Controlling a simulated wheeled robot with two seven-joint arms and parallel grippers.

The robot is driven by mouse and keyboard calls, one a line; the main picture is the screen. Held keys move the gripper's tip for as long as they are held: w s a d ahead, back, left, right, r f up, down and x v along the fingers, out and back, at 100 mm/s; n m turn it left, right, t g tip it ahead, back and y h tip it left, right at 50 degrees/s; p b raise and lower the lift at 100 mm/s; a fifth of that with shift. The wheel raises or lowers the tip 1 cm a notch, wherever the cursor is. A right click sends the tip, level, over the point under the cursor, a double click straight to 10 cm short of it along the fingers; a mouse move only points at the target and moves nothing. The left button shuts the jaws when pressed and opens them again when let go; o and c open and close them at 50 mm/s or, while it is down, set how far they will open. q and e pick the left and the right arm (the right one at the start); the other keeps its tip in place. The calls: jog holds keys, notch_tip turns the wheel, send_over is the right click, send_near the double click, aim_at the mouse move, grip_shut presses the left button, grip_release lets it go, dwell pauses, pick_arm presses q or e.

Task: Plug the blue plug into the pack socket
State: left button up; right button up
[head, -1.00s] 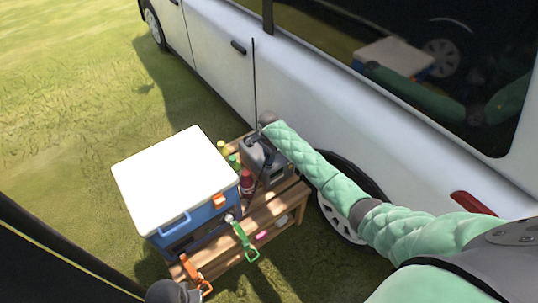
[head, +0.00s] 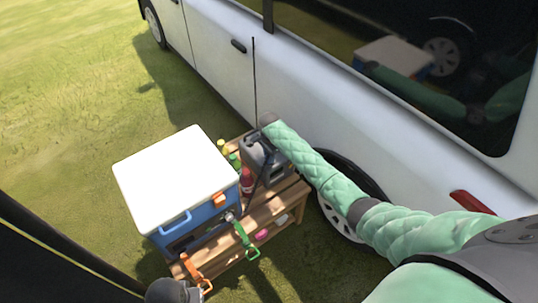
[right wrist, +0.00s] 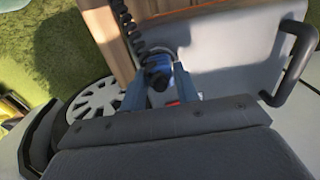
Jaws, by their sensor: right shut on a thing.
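A grey pack (head: 278,172) stands at the back right of a wooden bench, against the white van. It also shows in the right wrist view as a flat grey face (right wrist: 235,65). My right arm reaches over it in the head view, and the gripper there is hidden. In the right wrist view my right gripper (right wrist: 158,88) is shut on the blue plug (right wrist: 157,72), which shows a dark body with blue around it. A black coiled cable (right wrist: 125,22) runs up beside it. The plug is near the pack's face; I cannot tell whether it touches. The socket cannot be made out.
A blue cooler with a white lid (head: 172,180) fills the bench's left side. A red bottle (head: 246,180) and other small bottles stand between cooler and pack. Orange and green straps (head: 246,240) hang in front. The van (head: 330,110) closes off the right.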

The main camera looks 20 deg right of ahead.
jog(key=shift+f, duration=0.2)
jog(key=o, duration=1)
jog(key=shift+r+b, duration=0.7)
jog(key=shift+r, duration=3.15)
